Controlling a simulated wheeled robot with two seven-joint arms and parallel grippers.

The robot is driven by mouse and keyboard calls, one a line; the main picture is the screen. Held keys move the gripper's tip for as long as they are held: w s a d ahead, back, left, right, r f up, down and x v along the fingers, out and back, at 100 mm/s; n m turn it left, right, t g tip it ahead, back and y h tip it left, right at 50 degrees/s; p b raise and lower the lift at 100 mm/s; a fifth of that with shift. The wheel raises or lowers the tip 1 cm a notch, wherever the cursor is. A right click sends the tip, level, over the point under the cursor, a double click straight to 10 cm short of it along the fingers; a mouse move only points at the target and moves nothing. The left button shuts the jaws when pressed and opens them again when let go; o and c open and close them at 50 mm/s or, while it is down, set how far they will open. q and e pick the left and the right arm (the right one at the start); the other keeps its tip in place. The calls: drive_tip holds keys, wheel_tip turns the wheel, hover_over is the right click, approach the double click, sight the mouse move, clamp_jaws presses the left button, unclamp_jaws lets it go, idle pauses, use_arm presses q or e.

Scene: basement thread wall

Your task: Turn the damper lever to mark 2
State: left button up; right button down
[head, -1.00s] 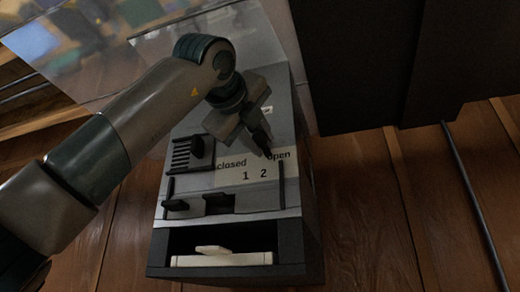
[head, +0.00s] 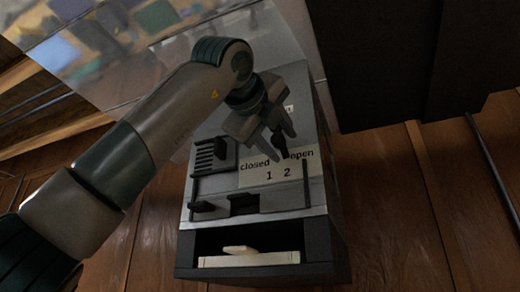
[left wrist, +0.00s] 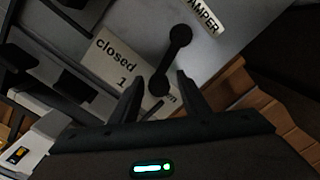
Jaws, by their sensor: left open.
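The damper lever (left wrist: 172,60) is a black bar with round ends, seen in the left wrist view beside the "DAMPER" label (left wrist: 206,15). Its lower knob lies between the spread fingertips of my left gripper (left wrist: 160,78); I cannot tell whether either finger touches it. In the head view my open left gripper (head: 282,146) is over the sloped panel at the lever (head: 281,143), partly covering it. The scale plate (head: 257,180) reads "closed", "open", 1 and 2. In the left wrist view, the lever and a finger hide part of the plate (left wrist: 118,62). My right gripper is not in view.
Left of the plate is a black slotted part (head: 212,157), with black sliders (head: 244,203) below. A cream piece (head: 248,260) lies in the open bay underneath. A large dark block (head: 385,60) stands to the right, and wooden boards surround the unit.

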use_arm(q)
drive_tip(key=shift+s+a, duration=0.2)
drive_tip(key=shift+s, duration=0.1)
drive_tip(key=b+v, duration=0.5)
drive_tip(key=v, duration=1.1)
drive_tip(key=shift+a, duration=0.3)
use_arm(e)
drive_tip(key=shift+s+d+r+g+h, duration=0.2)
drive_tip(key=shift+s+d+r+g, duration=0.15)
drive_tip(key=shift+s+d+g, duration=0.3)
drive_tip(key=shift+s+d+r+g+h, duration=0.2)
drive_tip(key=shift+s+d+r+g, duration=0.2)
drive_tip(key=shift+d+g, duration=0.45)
use_arm(q)
drive_tip(key=shift+s+f, duration=0.1)
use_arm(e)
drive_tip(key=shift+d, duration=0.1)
